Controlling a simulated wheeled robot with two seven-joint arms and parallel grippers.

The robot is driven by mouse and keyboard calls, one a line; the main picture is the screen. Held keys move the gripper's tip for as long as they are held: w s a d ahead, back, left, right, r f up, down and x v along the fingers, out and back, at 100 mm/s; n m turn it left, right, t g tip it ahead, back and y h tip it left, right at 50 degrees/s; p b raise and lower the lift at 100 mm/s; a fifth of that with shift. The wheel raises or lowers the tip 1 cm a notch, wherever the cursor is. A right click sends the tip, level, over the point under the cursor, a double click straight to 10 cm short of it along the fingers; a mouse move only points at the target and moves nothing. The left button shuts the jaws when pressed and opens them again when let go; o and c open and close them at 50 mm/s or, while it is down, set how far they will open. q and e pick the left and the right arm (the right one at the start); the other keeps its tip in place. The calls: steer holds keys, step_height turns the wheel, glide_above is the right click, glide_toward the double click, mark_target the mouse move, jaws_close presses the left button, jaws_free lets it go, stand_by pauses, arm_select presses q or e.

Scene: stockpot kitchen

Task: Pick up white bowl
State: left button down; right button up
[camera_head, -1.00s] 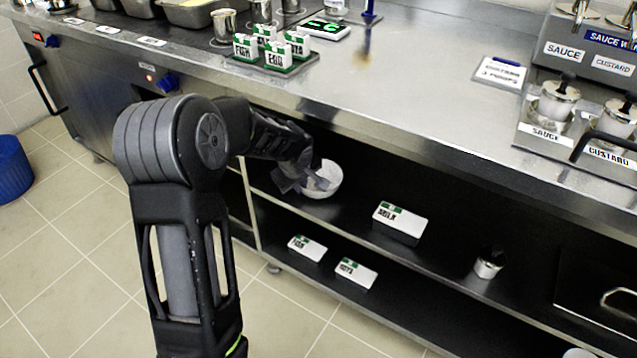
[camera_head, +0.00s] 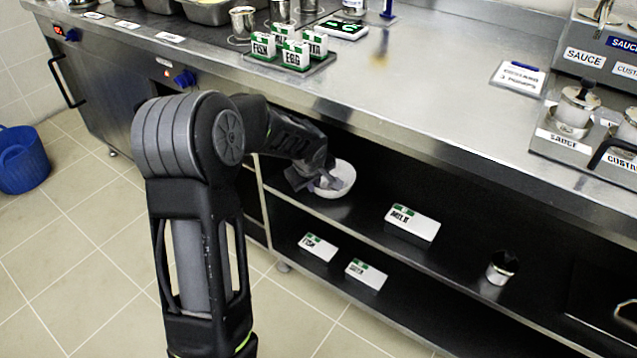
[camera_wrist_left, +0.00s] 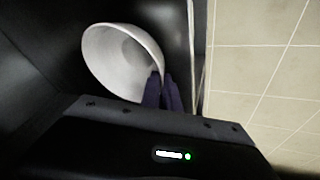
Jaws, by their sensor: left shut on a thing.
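The white bowl (camera_head: 343,180) is at the upper shelf under the counter, at its left end, in the head view. My left gripper (camera_head: 318,184) reaches in from the left and is shut on the bowl's near rim. In the left wrist view the bowl (camera_wrist_left: 112,58) opens toward the camera, and the two fingers of the left gripper (camera_wrist_left: 161,92) pinch its wall at the lower right. I cannot tell whether the bowl still touches the shelf. My right gripper is in neither view.
A milk box (camera_head: 412,222) and a small metal pot (camera_head: 501,267) stand on the shelving to the right. Two boxes, fish (camera_head: 318,247) and another (camera_head: 367,274), lie on the lower shelf. The counter edge (camera_head: 400,137) overhangs the bowl. Floor in front is clear.

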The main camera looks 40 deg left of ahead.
arm_select(q)
steer(key=shift+r, duration=0.7)
steer(key=shift+s+d+r, duration=0.1)
steer(key=shift+s+d, duration=0.1)
steer(key=s+d+b, duration=0.1)
steer(key=s+d, duration=0.8)
steer(key=s, duration=0.6)
steer(key=shift+b, duration=0.3)
steer(key=shift+d, duration=0.1)
